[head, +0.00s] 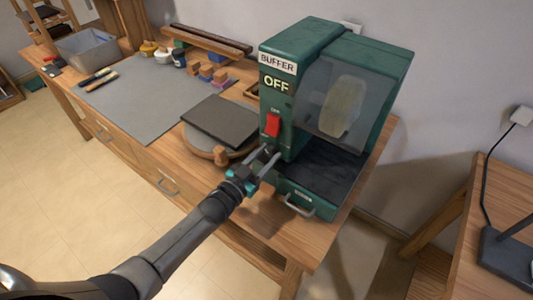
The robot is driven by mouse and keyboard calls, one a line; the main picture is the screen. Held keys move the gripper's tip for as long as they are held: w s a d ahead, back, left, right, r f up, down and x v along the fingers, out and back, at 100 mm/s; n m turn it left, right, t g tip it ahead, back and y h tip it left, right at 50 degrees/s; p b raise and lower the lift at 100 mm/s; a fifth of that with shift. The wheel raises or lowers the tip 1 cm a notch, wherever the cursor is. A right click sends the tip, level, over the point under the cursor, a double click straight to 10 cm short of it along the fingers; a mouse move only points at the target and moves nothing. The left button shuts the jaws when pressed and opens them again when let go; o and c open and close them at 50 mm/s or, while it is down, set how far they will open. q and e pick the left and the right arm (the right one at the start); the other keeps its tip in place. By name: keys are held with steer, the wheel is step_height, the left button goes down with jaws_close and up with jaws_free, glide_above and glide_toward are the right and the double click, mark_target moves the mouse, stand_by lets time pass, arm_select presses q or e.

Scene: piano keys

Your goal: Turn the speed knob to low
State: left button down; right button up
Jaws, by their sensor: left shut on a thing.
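The green buffer machine (304,42) stands on the wooden bench, with an OFF label and a red switch (272,125) on its front. My left gripper (268,158) reaches in from the lower left, its fingers at the front panel below the red switch. It is shut on the speed knob, which is mostly hidden by the fingers. The knob's pointer and any speed marks are too small or covered to read. My right gripper is not in view.
A round wooden stand with a dark square slab (221,121) sits just left of the machine. A drawer handle (300,206) juts from the machine's base. A grey mat (150,97) covers the bench farther left. A grey bin (88,49) stands at the far left.

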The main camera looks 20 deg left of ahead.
arm_select(q)
steer(key=shift+n, duration=0.6)
steer(key=c, duration=0.7)
jaws_free()
steer(key=p+v, duration=0.1)
steer(key=v, duration=1.4)
steer(key=shift+s+p, duration=0.1)
steer(key=shift+p, duration=0.3)
